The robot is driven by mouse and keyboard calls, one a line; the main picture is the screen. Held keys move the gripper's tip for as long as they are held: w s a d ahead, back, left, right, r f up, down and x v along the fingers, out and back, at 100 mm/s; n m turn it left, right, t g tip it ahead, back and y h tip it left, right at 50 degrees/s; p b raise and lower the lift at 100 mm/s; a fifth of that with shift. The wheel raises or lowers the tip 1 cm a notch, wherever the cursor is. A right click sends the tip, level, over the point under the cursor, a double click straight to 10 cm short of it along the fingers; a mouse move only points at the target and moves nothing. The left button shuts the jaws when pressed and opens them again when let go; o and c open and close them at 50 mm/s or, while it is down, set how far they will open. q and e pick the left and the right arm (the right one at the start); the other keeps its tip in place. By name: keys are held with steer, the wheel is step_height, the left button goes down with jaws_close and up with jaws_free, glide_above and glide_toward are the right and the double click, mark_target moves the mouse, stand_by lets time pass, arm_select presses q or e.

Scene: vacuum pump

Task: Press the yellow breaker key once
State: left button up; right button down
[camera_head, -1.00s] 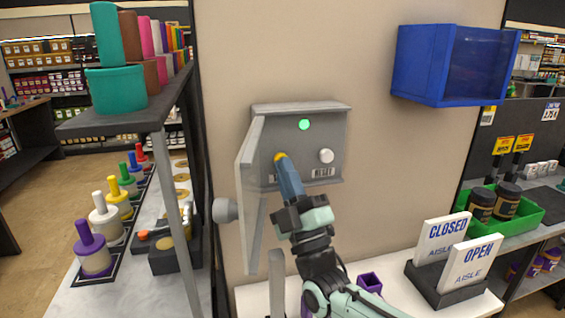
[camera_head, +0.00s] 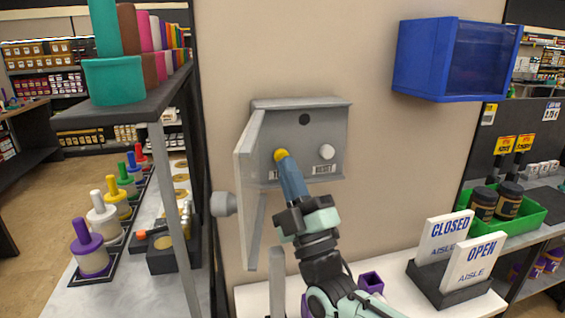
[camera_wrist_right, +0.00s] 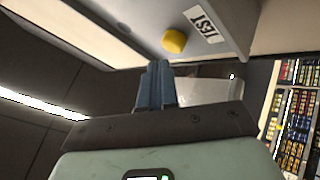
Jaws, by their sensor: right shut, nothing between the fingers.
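The grey breaker box (camera_head: 318,135) is on the wall with its door (camera_head: 249,180) swung open to the left. The yellow key (camera_head: 281,155) is on the left of its panel, and a white knob (camera_head: 327,152) is on the right. A round lamp (camera_head: 305,119) above them is dark. My right gripper (camera_head: 286,162) is shut and empty, its blue fingertips just below the yellow key. In the right wrist view the yellow key (camera_wrist_right: 174,41) sits beside a "TEST" label (camera_wrist_right: 201,25), with a gap between it and my fingertips (camera_wrist_right: 158,66). My left gripper is not in view.
A dark shelf (camera_head: 130,112) with coloured cylinders stands at the left. A blue bin (camera_head: 425,60) hangs on the wall at upper right. "CLOSED" and "OPEN" signs (camera_head: 470,265) stand on the white counter at lower right. The wall right of the box is clear.

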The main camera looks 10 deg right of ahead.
steer(key=shift+s+d+f+b, duration=0.1)
steer(key=shift+s+b, duration=1.25)
steer(key=shift+s, duration=1.15)
